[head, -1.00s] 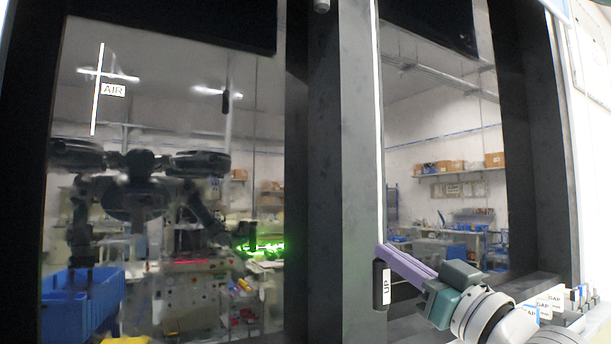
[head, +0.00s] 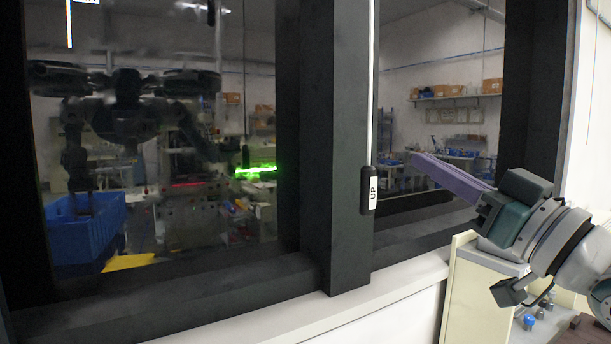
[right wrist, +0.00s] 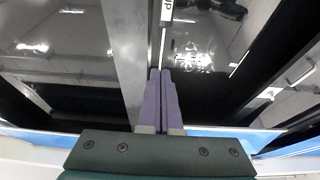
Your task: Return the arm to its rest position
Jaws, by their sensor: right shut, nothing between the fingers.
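My right gripper (head: 418,158) has long purple fingers that are pressed together with nothing between them. It is at the right of the head view, pointing left, in front of the open-looking right part of the dark-framed window. The fingertips are apart from the black "UP" handle (head: 367,190) and to its right. In the right wrist view the shut fingers (right wrist: 160,72) point up the picture toward the dark frame and glass. My left gripper does not show directly; a dim robot shape appears in the left glass pane.
The dark window frame (head: 335,140) stands close in front of me, with a white ledge (head: 390,285) below. A cream cabinet (head: 463,285) with small items is under my right arm. A blue bin (head: 85,230) and a green glow show in or through the left glass.

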